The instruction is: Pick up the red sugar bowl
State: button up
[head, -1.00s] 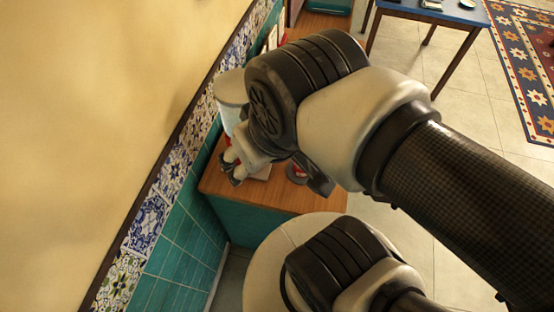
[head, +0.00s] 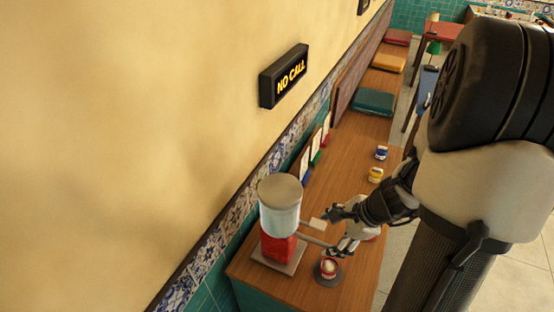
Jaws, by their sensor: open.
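A red piece (head: 373,239) shows at the right edge of the wooden counter, mostly hidden behind my gripper; I cannot tell if it is the red sugar bowl. A red vessel (head: 329,267) with a pale top stands upright on a dark round plate (head: 327,281) near the counter's front end. My gripper (head: 338,235) is open over the counter, between the dispenser and the partly hidden red piece, and a little beyond the red vessel. It holds nothing that I can see. Its exact height above the counter is unclear.
A dispenser (head: 280,215) with a red base stands left of my gripper. Yellow (head: 376,175) and blue (head: 381,153) pots stand farther along the counter (head: 345,170). Small framed cards (head: 305,165) line the wall. A "NO CALL" sign (head: 284,76) hangs above.

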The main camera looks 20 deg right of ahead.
jog(key=s+d+f+m+p, duration=0.1)
jog(key=s+d+f+m, duration=0.5)
jog(key=d+f+m, duration=0.1)
jog(key=b, duration=0.6)
send_near(325, 268)
jog(key=shift+a+f+h, duration=0.1)
jog(key=shift+a+h, duration=0.1)
jog(key=shift+h, duration=0.2)
jog(key=shift+a+b+x, duration=0.2)
jog(key=shift+b+x, duration=1.3)
jog(key=shift+x, duration=1.25)
jog(key=shift+c, duration=0.3)
jog(key=c, duration=1.3)
